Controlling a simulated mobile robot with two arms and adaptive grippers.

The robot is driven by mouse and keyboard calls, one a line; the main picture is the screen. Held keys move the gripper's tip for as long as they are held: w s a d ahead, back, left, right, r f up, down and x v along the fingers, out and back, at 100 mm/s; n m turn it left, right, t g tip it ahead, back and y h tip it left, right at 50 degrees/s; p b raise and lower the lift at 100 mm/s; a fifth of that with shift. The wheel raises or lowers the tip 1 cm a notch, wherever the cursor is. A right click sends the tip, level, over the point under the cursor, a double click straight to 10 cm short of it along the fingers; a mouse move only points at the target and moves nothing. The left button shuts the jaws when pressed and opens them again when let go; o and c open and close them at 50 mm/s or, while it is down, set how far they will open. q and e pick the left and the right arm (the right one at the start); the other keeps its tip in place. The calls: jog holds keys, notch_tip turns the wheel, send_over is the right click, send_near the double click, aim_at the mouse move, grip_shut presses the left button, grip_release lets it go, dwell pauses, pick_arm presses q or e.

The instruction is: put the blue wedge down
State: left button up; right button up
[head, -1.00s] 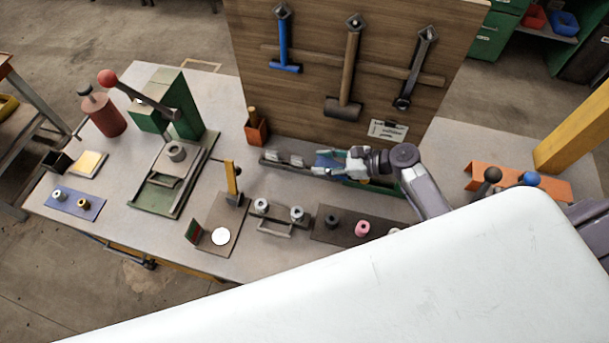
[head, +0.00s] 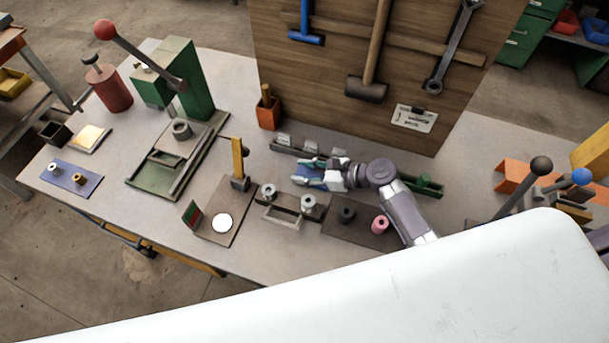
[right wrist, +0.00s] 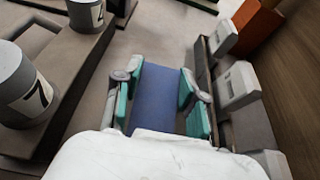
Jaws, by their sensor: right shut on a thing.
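My right gripper (head: 312,174) is shut on the blue wedge (head: 309,165), near the middle of the bench in the head view. In the right wrist view the blue wedge (right wrist: 158,97) sits between the two teal-padded fingers of the gripper (right wrist: 160,98), with a pad along each side. The wedge is in front of the dark rail (head: 333,154) with pale blocks, and behind the two numbered cylinders. Bare bench top shows beyond the wedge. I cannot tell whether its underside touches the bench. My left gripper is not in view.
Close by are the pale numbered cylinders (head: 308,204) on a hollow holder, also large at left in the right wrist view (right wrist: 25,88). A dark plate with a pink spool (head: 380,224) lies to the right. An orange cup (head: 267,112) stands behind, near the tool board (head: 340,60).

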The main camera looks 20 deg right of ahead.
jog(key=shift+r, duration=0.15)
jog(key=shift+s, duration=0.1)
jog(key=o, duration=1.1)
jog(key=shift+o, duration=0.2)
